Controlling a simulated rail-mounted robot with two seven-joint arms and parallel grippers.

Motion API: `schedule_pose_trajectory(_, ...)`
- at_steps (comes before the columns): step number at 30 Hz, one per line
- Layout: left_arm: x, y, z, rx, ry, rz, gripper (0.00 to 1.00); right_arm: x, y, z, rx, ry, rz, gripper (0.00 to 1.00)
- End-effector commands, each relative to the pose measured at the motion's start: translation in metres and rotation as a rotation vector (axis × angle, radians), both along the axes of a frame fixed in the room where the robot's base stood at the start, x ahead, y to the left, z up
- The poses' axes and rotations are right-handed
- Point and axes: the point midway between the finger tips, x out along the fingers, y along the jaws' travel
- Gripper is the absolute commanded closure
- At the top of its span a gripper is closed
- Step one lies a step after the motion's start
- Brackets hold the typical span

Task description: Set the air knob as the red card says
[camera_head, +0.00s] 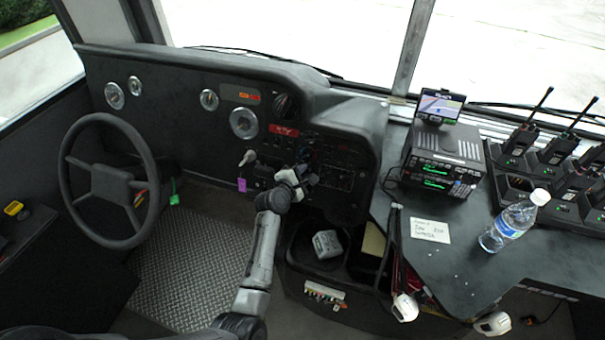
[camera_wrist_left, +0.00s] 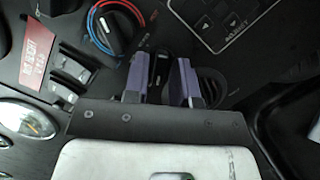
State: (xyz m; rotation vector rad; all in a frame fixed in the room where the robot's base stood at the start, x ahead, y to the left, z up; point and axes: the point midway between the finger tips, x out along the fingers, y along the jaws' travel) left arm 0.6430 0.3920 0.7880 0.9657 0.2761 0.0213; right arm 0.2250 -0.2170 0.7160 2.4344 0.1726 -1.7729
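The red card (camera_head: 284,130) is on the dash panel, and it also shows at the left of the left wrist view (camera_wrist_left: 40,50). Its white writing is too small for me to read surely. My left gripper (camera_head: 306,172) is at the panel below and right of the card. In the left wrist view its purple fingers (camera_wrist_left: 162,82) are apart. A dark knob with a raised grip (camera_wrist_left: 158,68) shows between them; I cannot tell whether they touch it. Another black knob (camera_wrist_left: 114,30), ringed red and blue, sits up and left of the fingers. My right gripper is out of view.
Rocker switches (camera_wrist_left: 72,69) lie left of the fingers, and a round dark fitting (camera_wrist_left: 212,86) is close to the right finger. The steering wheel (camera_head: 66,170) is at the left. The right counter holds a radio stack (camera_head: 440,160) and a water bottle (camera_head: 508,222).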

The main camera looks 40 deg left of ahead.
Motion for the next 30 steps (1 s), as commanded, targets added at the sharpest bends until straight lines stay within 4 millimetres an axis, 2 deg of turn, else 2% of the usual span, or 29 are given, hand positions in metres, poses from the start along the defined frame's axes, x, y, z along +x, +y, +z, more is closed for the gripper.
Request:
schedule_pose_trajectory(1, 0.0, 0.0, 0.0, 0.0, 0.0, 0.0, 0.83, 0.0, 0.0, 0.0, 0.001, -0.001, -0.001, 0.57)
schedule_pose_trajectory(6, 0.0, 0.0, 0.0, 0.0, 0.001, -0.001, 0.99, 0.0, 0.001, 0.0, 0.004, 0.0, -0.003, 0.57)
schedule_pose_trajectory(7, 0.0, 0.0, 0.0, 0.0, 0.001, -0.001, 1.0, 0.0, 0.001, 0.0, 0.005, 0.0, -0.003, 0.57)
schedule_pose_trajectory(17, 0.0, 0.0, 0.0, 0.019, 0.01, -0.009, 1.0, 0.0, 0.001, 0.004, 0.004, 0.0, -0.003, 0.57)
schedule_pose_trajectory(23, 0.0, 0.0, 0.002, 0.109, 0.045, -0.044, 1.0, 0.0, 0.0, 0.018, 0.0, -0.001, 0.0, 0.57)
schedule_pose_trajectory(30, 0.0, 0.001, 0.004, 0.295, 0.116, -0.117, 1.0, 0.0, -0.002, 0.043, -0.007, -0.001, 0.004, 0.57)
